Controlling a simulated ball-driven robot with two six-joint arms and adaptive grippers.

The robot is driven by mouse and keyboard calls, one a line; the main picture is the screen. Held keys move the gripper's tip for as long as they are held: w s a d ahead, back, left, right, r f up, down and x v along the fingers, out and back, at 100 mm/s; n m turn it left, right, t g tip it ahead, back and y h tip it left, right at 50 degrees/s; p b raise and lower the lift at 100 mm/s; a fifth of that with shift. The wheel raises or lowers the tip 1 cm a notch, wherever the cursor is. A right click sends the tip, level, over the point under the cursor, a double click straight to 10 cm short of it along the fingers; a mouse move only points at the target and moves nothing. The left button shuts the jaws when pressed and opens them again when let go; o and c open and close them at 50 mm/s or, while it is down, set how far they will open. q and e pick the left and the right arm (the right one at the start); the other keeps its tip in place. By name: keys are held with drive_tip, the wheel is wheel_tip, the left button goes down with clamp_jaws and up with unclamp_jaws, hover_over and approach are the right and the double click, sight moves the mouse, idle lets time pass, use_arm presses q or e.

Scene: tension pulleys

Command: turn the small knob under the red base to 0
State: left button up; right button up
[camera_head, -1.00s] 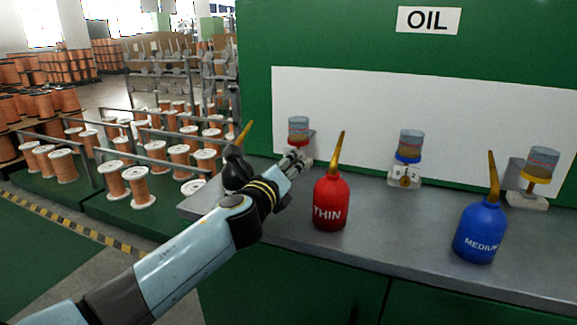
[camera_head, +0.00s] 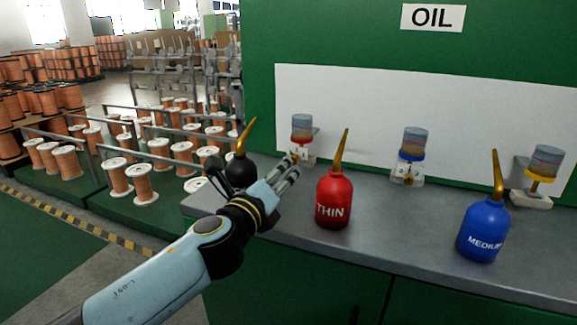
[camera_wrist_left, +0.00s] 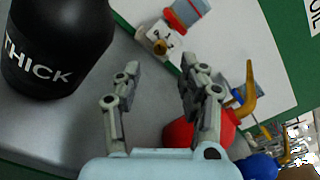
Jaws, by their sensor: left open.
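The glass cup with the red base (camera_head: 302,137) stands at the back left of the bench, above a small white block. It also shows at the top of the left wrist view (camera_wrist_left: 177,20). The small brass knob (camera_wrist_left: 160,46) is on the front of the white block under it. My left gripper (camera_head: 289,164) is in front of that block, partly covering it in the head view. In the left wrist view the gripper's fingers (camera_wrist_left: 158,75) are open and empty, with the knob beyond the tips, apart from them. My right gripper is not in view.
A black THICK can (camera_head: 240,171) stands left of the gripper, a red THIN can (camera_head: 334,200) close on its right. A blue MEDIUM can (camera_head: 483,232) is farther right. Cups with blue (camera_head: 411,156) and yellow (camera_head: 540,177) bases stand along the back. The bench between cans is clear.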

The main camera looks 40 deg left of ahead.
use_arm(q)
drive_tip(key=v, duration=0.5)
drive_tip(key=shift+s, duration=0.2)
